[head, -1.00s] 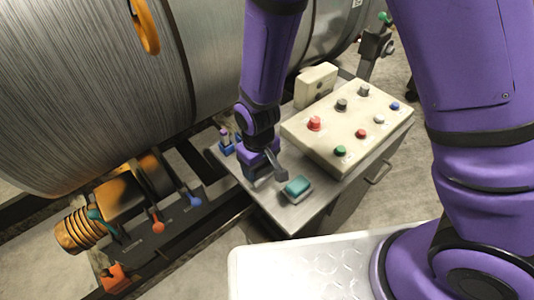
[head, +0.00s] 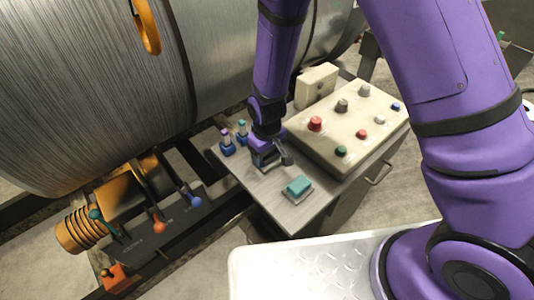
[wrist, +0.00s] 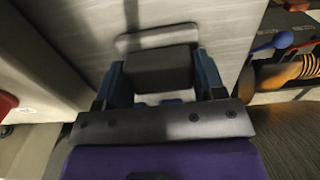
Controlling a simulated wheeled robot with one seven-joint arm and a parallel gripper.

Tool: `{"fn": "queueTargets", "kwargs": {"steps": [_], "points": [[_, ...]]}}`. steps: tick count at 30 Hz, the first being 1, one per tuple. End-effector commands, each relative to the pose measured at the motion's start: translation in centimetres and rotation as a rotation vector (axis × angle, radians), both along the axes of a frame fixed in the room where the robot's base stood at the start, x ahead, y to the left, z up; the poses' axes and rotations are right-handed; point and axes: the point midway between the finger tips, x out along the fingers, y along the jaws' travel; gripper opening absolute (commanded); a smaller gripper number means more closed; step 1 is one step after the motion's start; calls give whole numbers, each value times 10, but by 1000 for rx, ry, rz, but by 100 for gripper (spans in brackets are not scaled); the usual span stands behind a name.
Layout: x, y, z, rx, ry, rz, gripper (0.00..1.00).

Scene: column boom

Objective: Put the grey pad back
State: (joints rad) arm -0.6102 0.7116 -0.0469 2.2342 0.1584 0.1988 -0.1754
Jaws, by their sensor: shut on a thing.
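The grey pad (wrist: 158,70) is a dark, flat block with rounded edges. It sits between the two fingers of my gripper (wrist: 160,82) in the wrist view, close above the metal tabletop. A pale rounded-rectangle plate (wrist: 156,37) lies on the tabletop just beyond the pad and partly hidden by it. I cannot tell whether the pad touches the plate. In the head view my gripper (head: 272,158) is low over the table, left of the button box; the pad is hard to make out there.
A teal pad (head: 299,185) sits on a plate near the table's front edge. The cream button box (head: 345,128) stands close right of my gripper. Two small pegs in blue bases (head: 228,149) stand to the left. Bare tabletop (head: 292,215) lies in front.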

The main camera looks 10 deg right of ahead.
Motion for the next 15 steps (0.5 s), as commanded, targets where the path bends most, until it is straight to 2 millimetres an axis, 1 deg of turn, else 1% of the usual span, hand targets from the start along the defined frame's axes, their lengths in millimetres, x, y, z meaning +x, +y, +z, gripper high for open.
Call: {"fn": "queueTargets", "kwargs": {"steps": [7,8,9,10,11,15], "points": [[0,0,-2,-1,1,0,44],[0,0,-2,0,0,0,70],[0,0,-2,0,0,0,79],[0,0,-2,0,0,0,86],[0,0,-2,0,0,0,89],[0,0,-2,0,0,0,89]]}}
